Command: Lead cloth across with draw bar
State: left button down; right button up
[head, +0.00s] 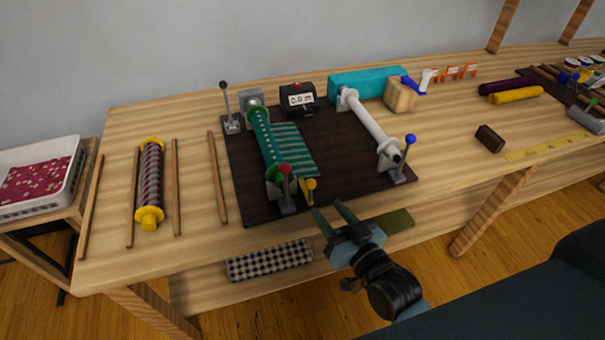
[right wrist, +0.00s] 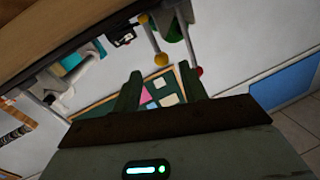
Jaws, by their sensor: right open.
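A green cloth roll (head: 262,140) sits on the left spindle. Its striped free part (head: 295,149) lies a short way to the right across the dark board (head: 345,155). A bare white roller (head: 370,124) stands at the right. A yellow knob (head: 311,185) is near the cloth's front edge; whether it belongs to the draw bar I cannot tell. My right gripper (head: 329,208) is open and empty, just in front of the board and apart from the knob. In the right wrist view, the yellow knob (right wrist: 161,59) appears between the open fingers. My left gripper is not in view.
A red-knobbed lever (head: 285,170) stands close left of the yellow knob. A blue-knobbed lever (head: 409,140) is at the right roller, a black-knobbed one (head: 224,87) at back left. The counter (head: 301,99) reads 0.0 m. Striped roll (head: 151,185) and sticks lie left.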

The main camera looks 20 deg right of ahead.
aim_at(314, 188)
jog(key=x, duration=0.5)
jog(key=r+x, duration=0.1)
jog(key=x, duration=0.2)
jog(key=shift+w, duration=0.4)
grip_shut()
